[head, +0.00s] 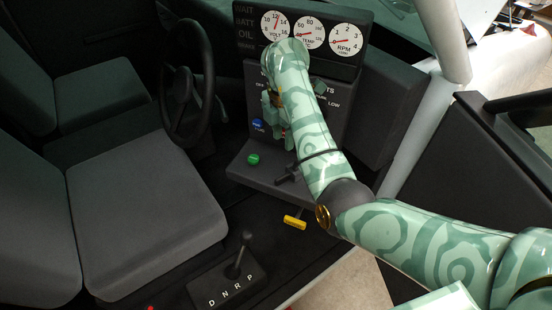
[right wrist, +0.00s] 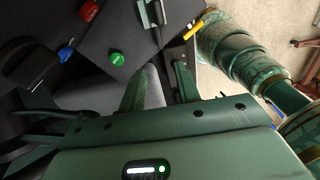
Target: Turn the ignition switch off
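The dark dash panel (head: 255,85) carries the switches. No label reading ignition is legible, and my right arm covers the panel's middle. A blue knob (head: 257,124) is on the panel's left, also in the right wrist view (right wrist: 65,53). A red knob (right wrist: 89,10) shows in the wrist view and is mostly hidden in the head view. A green knob (head: 254,159) is on the lower ledge, also in the wrist view (right wrist: 117,58). My right gripper (head: 276,122) hangs in front of the panel. Its fingers (right wrist: 160,85) look apart with nothing between them. My left gripper is out of view.
Gauges (head: 309,33) top the panel. A steering wheel (head: 187,85) and seats are left. A black lever (head: 288,174) and yellow handle (head: 295,222) sit below the panel. A gear selector (head: 238,262) is on the floor. A pale pillar (head: 415,120) stands right.

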